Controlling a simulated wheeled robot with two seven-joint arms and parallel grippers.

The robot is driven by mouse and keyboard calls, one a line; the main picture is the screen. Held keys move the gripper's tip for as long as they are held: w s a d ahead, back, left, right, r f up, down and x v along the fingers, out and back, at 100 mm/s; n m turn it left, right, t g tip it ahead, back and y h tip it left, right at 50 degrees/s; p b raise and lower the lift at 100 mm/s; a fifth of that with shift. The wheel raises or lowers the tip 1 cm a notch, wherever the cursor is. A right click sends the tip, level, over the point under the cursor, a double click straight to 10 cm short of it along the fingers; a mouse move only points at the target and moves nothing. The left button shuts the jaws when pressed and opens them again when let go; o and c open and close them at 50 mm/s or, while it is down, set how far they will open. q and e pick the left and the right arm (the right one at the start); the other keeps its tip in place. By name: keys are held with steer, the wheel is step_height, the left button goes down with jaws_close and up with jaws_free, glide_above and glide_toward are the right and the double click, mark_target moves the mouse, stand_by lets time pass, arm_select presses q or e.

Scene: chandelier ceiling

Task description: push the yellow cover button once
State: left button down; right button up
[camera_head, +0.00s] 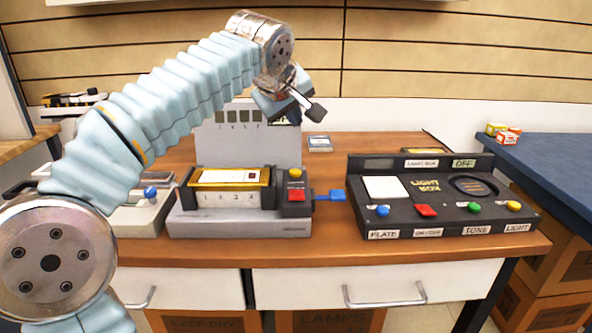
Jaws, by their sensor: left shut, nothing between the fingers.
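A grey device (240,226) stands on the wooden table. It has a yellow-framed cover (230,178) over a strip with number marks. On the black panel at its right end, a yellow button (295,173) sits above a red button (296,196). A blue piece (331,195) sticks out to the right. My left gripper (301,102) is shut and empty, high above the yellow button and apart from it. The arm hides part of the left side of the table. My right gripper is not in view.
A black light box (440,192) stands to the right, with blue, red, green and yellow buttons along its front. A grey upright panel (215,147) rises behind the device. Another device with a blue knob (150,192) is partly behind my arm. Drawers are below.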

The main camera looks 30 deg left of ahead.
arm_select(q)
steer(key=b, duration=0.2)
glide_above(293, 173)
step_height(293, 173, down, 7)
steer(key=shift+f, duration=0.1)
steer(key=shift+f+b, duration=0.65)
steer(key=shift+b, duration=0.05)
stand_by(1.4)
steer(key=shift+f+b, duration=0.35)
steer(key=shift+f, duration=0.05)
steer(key=shift+f+b, duration=0.5)
stand_by(0.6)
steer(key=shift+r, duration=0.1)
steer(key=shift+r+p, duration=0.8)
steer(key=shift+r, duration=0.05)
